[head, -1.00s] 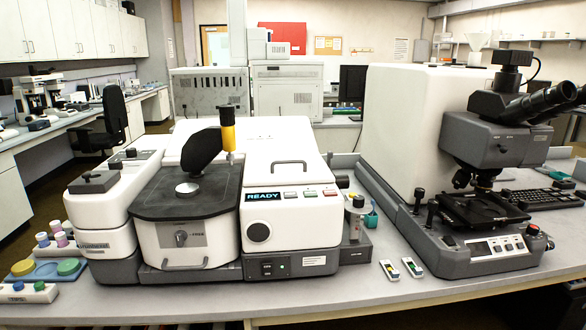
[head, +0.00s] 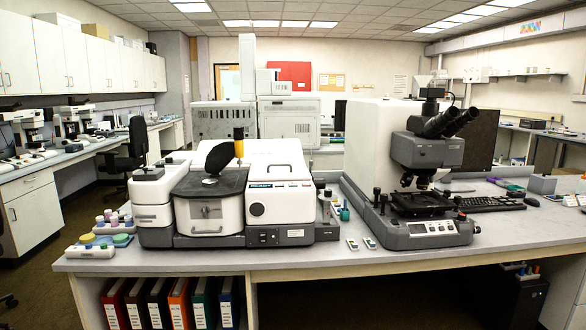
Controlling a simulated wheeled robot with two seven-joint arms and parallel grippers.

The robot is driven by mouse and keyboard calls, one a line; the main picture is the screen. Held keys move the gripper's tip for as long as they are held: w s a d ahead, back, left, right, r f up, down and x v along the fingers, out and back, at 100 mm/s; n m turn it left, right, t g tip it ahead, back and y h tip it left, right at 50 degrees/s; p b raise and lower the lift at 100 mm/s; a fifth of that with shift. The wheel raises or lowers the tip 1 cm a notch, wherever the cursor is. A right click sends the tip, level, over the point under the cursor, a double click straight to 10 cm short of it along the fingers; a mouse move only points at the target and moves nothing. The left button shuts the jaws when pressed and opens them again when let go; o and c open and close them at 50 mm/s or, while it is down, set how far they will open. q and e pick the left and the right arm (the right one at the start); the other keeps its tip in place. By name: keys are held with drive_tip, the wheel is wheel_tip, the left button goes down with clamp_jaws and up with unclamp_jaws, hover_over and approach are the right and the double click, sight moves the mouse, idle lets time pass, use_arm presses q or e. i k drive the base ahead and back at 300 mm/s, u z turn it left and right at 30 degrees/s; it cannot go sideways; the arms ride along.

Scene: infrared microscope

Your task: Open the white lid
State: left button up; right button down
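The white instrument (head: 230,205) stands on the bench left of centre in the head view. In front of the lid is a white panel with a dark display (head: 258,185), a few small buttons and a round dark port (head: 257,209). Left of the lid are a dark grey platform (head: 210,186) and a yellow and black upright part (head: 239,146). Neither of my grippers is in view.
A microscope (head: 425,160) with a white housing (head: 370,145) stands to the right. Two small slides (head: 361,243) lie between them near the bench's front edge. Coloured jars (head: 110,222) sit at left. Binders (head: 165,303) stand under the bench (head: 300,257). The front bench strip is mostly clear.

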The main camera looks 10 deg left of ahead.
sight(280, 170)
drive_tip(key=u, duration=0.65)
drive_tip(key=i, duration=0.75)
drive_tip(key=u, duration=0.5)
drive_tip(key=i, duration=0.9)
drive_tip(key=z, duration=0.45)
